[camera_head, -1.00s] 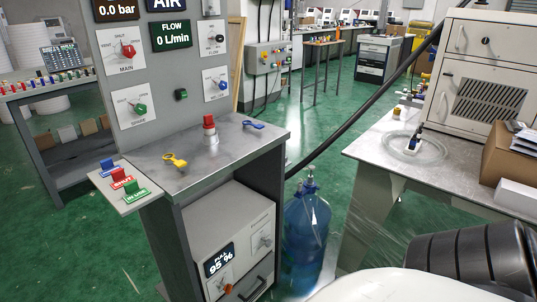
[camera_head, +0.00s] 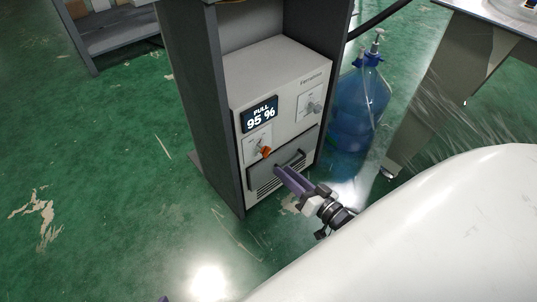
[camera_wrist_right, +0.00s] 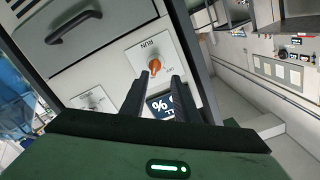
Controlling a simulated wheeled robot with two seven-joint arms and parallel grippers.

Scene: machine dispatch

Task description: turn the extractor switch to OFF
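The extractor (camera_head: 275,75) is a light grey box inside the dark cabinet in the head view. Its display (camera_head: 260,114) reads "PULL 95 %". Below it sits an orange switch (camera_head: 264,152) on a white plate. In the wrist view the orange switch (camera_wrist_right: 154,66) lies just beyond the fingertips, with a RUN label beside it. My right gripper (camera_head: 281,171) is in front of the extractor's lower part, below and right of the switch. In the wrist view the right gripper (camera_wrist_right: 160,76) is open and empty. A small purple tip at the head view's bottom edge may be my left gripper (camera_head: 163,299).
A blue water bottle (camera_head: 358,105) stands right of the cabinet. The green floor to the left is clear.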

